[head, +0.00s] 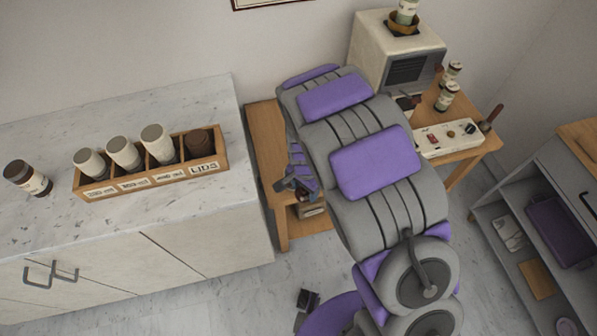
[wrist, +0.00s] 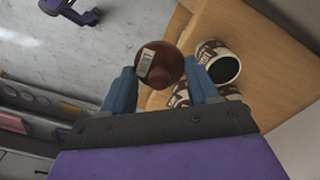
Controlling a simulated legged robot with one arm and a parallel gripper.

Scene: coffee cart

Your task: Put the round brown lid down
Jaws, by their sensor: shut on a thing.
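The round brown lid (wrist: 166,52) shows in the wrist view, with a pale printed label on its face. My gripper (wrist: 162,72) is shut on it, with one blue finger on each side. Below it is a wooden surface. An open container with dark contents (wrist: 224,69) and a brown-and-white pattern stands just right of the lid. Another patterned piece shows partly behind the right finger. In the head view my arm covers much of the wooden table (head: 264,150), and the lid cannot be made out there.
On the left, a marble counter (head: 215,235) holds a wooden rack (head: 150,181) with cups and a slot marked LIDS. A jar (head: 28,178) stands at its left. A coffee machine (head: 385,45), jars and a power strip (head: 448,137) are at the right.

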